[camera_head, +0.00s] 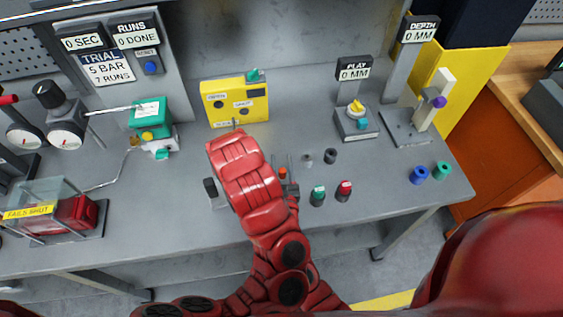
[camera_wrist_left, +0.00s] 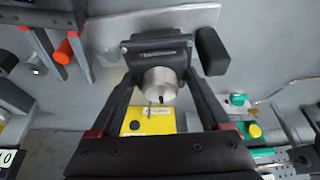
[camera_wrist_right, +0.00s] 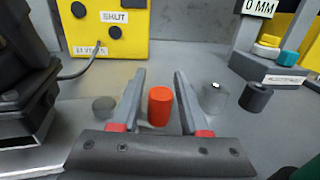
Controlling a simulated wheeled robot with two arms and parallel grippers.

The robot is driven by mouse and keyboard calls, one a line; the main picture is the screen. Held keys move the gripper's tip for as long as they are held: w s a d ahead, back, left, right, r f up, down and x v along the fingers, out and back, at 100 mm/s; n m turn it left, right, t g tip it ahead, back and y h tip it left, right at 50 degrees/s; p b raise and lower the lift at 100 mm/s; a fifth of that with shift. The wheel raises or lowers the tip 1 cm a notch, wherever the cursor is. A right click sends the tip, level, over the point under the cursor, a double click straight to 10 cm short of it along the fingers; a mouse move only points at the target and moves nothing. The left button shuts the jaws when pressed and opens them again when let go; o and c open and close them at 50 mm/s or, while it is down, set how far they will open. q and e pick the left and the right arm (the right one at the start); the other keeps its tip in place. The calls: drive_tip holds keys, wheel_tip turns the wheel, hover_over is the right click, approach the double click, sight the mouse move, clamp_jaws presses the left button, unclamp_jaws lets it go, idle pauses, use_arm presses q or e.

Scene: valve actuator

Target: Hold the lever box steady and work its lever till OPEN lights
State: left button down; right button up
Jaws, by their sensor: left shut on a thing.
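The lever box (camera_wrist_left: 155,52) is a dark housing with a silver round part, on a grey plate. It sits between the fingers of my left gripper (camera_wrist_left: 160,100), which is shut on it; my red arm hides most of it in the head view. A black block (camera_wrist_left: 212,52) stands beside it; I cannot tell whether this is the lever. My right gripper (camera_wrist_right: 160,100) is open, its fingers either side of an orange cylinder (camera_wrist_right: 160,106), with gaps showing. The yellow panel (camera_head: 234,103) behind has a SHUT label and dark round lamps; none looks lit.
Grey, silver (camera_wrist_right: 213,97) and black (camera_wrist_right: 256,97) short cylinders stand near the orange one. Green (camera_head: 318,196) and red (camera_head: 344,190) knobs are to the right. A cable runs from the panel. A green-topped device (camera_head: 150,122) stands left.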

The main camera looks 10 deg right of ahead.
clamp_jaws()
idle(1.2)
